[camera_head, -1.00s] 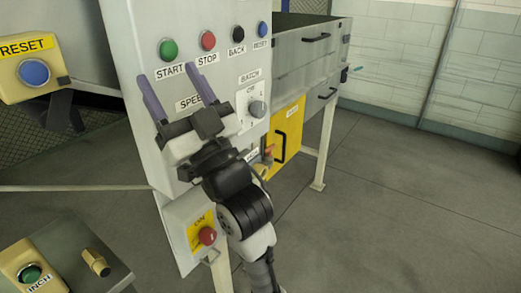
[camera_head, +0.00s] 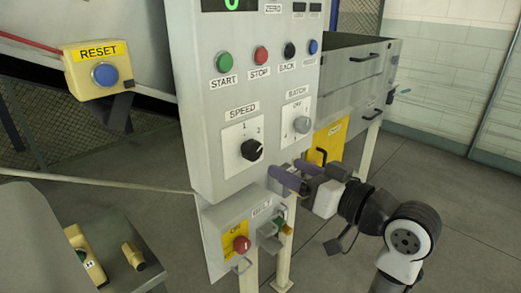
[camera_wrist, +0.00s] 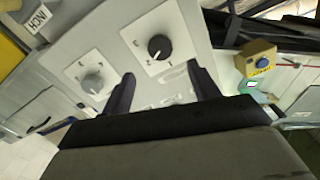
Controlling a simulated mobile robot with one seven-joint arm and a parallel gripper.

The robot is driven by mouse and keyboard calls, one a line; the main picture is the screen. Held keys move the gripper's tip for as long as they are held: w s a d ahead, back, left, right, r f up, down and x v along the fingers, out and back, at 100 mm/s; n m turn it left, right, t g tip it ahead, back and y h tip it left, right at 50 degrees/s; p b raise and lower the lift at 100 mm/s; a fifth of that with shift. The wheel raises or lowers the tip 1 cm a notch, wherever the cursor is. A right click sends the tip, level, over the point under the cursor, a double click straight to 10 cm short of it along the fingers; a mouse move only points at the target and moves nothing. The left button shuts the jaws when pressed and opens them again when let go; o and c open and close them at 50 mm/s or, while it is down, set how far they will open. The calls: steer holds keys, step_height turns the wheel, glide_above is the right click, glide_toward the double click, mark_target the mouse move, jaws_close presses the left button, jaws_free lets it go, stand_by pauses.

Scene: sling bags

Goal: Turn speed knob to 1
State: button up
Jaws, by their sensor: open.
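The black speed knob (camera_head: 251,149) sits on a white plate under the SPEED label on the grey control panel (camera_head: 205,160). The knob also shows in the wrist view (camera_wrist: 160,47), above and between my fingertips. My gripper (camera_head: 285,170) is open and empty, with purple fingers pointing left, at the panel's lower right edge below the batch knob (camera_head: 302,125). In the wrist view my gripper (camera_wrist: 161,72) has its fingers apart, with the grey batch knob (camera_wrist: 92,84) left of them.
Start (camera_head: 224,62), stop (camera_head: 261,55), back and reset buttons line the panel above. A red button on a yellow plate (camera_head: 241,244) is below. A yellow reset box (camera_head: 97,72) is at left, a metal cabinet (camera_head: 355,75) behind.

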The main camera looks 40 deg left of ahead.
mark_target(256, 152)
steer(key=a, duration=0.3)
steer(key=a+p, duration=0.1)
steer(key=a, duration=0.5)
steer(key=shift+w+p, duration=0.35)
steer(key=c, duration=1)
steer(key=shift+o, duration=0.2)
